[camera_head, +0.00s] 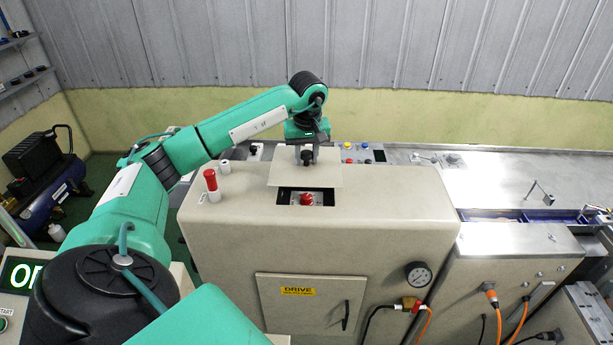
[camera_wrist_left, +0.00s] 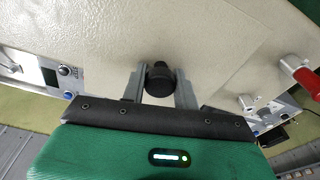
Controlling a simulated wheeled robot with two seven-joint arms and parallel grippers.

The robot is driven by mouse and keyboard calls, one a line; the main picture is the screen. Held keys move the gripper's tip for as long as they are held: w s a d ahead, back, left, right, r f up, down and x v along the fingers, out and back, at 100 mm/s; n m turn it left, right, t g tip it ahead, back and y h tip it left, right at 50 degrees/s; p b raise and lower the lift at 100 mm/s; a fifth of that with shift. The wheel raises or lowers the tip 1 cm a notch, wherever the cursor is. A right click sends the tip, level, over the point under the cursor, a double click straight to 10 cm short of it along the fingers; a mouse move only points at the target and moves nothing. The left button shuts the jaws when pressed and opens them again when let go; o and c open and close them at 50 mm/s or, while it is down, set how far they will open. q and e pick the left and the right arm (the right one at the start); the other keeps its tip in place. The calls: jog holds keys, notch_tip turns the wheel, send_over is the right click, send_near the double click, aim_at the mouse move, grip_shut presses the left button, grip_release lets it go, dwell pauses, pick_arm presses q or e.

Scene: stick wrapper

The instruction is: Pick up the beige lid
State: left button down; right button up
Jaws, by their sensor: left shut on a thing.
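The beige lid (camera_head: 320,172) is a flat plate with a black knob (camera_wrist_left: 160,78) on it, above the top of the beige machine housing (camera_head: 390,205). My left gripper (camera_head: 307,157) is shut on the lid's knob, with one finger on each side of it in the left wrist view. Below the lid's front edge, a dark rectangular opening (camera_head: 284,197) shows in the housing top, with a red knob (camera_head: 307,199) inside. The lid hides the back of the opening. I cannot tell how far the lid is raised. My right gripper is not in view.
A red-topped post (camera_head: 211,181) and a small white cylinder (camera_head: 225,167) stand left of the lid on the housing. Coloured buttons (camera_head: 357,147) lie behind it. A steel table (camera_head: 500,180) extends to the right.

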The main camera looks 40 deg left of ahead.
aim_at(307, 152)
pick_arm(q)
notch_tip(307, 152, up, 11)
jog(key=shift+f+b, duration=0.15)
jog(key=shift+b, duration=0.75)
jog(key=shift+r, duration=0.9)
